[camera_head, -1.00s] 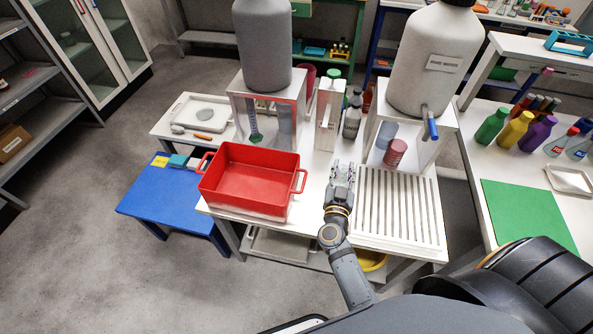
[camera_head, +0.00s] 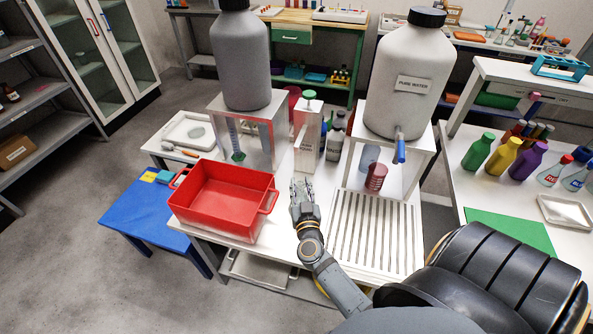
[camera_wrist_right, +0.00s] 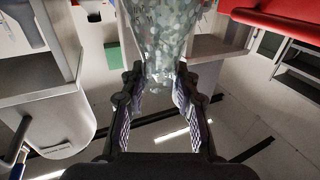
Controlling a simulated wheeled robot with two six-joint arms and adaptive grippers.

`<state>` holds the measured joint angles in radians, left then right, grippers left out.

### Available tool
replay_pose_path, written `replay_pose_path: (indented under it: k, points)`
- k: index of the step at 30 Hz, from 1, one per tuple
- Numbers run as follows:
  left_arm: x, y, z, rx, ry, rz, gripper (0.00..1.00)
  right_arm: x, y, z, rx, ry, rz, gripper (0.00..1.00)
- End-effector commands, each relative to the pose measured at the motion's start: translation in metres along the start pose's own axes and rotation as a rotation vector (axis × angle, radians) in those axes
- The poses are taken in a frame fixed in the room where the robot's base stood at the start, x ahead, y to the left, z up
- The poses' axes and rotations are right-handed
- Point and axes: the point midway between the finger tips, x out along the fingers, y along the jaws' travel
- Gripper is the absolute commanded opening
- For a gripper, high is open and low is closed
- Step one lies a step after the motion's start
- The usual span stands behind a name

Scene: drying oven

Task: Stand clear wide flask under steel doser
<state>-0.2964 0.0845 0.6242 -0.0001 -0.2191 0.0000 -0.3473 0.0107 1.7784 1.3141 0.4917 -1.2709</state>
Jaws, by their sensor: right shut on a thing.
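My right gripper (camera_head: 303,190) reaches over the front of the white table, between the red tray and the slotted rack. In the right wrist view its two fingers (camera_wrist_right: 160,100) are closed on a clear, speckled flask (camera_wrist_right: 172,35). The flask's upper part in that picture is cut off, and it barely shows in the head view. Beyond the gripper is a slim steel box with a green knob (camera_head: 308,140). A grey jug (camera_head: 240,60) sits on a metal stand to its left; I cannot tell which is the steel doser. My left gripper is not in view.
The red tray (camera_head: 200,205) stands close left of the gripper. The slotted rack (camera_head: 350,245) lies to the right, with a white water jug (camera_head: 405,85) on a stand behind it. A red cup (camera_head: 376,177) and bottles (camera_head: 335,140) stand behind the gripper.

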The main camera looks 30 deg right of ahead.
Motion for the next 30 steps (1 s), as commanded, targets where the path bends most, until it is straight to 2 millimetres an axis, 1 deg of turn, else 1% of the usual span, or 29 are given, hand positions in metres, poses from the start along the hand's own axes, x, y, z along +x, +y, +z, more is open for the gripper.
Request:
replay_pose_path:
  k: [1, 6, 9, 11, 14, 20, 22, 24, 27, 30]
  points:
    - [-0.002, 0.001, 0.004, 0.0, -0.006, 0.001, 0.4, 0.016, 0.0, -0.004, -0.001, 0.006, 0.0, 0.0]
    - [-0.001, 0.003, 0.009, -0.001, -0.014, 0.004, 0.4, 0.064, 0.001, -0.003, 0.0, 0.006, 0.002, 0.0]
    - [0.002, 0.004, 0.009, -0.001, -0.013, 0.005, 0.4, 0.085, 0.001, -0.001, 0.0, 0.005, 0.002, 0.0]
    - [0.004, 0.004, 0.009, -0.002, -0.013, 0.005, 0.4, 0.093, 0.0, 0.0, -0.001, 0.004, 0.002, 0.0]
    - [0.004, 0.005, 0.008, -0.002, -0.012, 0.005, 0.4, 0.1, 0.0, 0.0, 0.001, 0.002, 0.001, 0.0]
    - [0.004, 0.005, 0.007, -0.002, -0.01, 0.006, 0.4, 0.104, 0.0, 0.0, 0.0, 0.002, 0.001, 0.0]
    - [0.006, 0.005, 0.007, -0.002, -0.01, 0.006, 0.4, 0.111, 0.0, -0.001, 0.0, 0.004, 0.001, 0.0]
    - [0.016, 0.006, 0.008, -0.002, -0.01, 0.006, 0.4, 0.109, 0.0, 0.014, 0.0, 0.0, 0.001, 0.0]
    - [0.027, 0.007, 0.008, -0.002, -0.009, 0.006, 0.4, 0.109, 0.0, 0.03, 0.001, 0.0, 0.001, 0.0]
    - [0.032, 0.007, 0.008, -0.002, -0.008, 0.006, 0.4, 0.109, 0.0, 0.037, 0.001, 0.001, 0.001, 0.0]
